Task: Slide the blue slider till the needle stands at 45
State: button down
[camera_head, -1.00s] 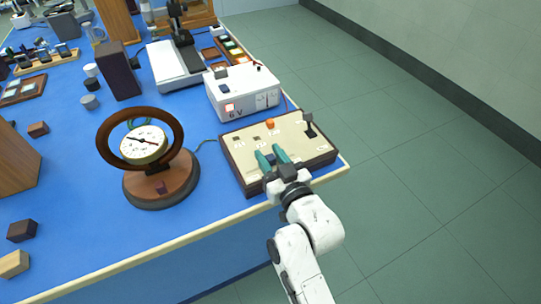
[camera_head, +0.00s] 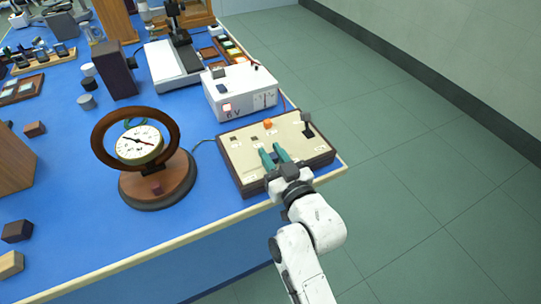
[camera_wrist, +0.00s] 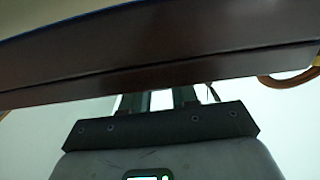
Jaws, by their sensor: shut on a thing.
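The control board (camera_head: 232,150) is a cream panel in a dark wooden frame at the table's near right corner. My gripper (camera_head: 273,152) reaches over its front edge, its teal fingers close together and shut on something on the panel. The round dial (camera_head: 139,143) stands left of the board in a brown ring on a round wooden base (camera_head: 160,185). Its needle lies slantwise across the white face; the numbers are too small to read. In the wrist view the board's dark front edge (camera_wrist: 160,65) hides the fingertips.
An orange knob (camera_head: 267,123) and a black lever (camera_head: 307,128) stand on the board behind my fingers. A white 6 V power box (camera_head: 241,92) with a lit red switch stands behind the board. Open floor lies to the right of the table.

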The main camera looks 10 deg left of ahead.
jog(key=c, duration=1)
grip_release()
jog(key=shift+s+a, duration=0.1)
jog(key=shift+a, duration=0.1)
jog(key=shift+o, duration=0.2)
jog(key=b+v, duration=0.1)
jog(key=v, duration=1)
jog(key=shift+b, duration=0.35)
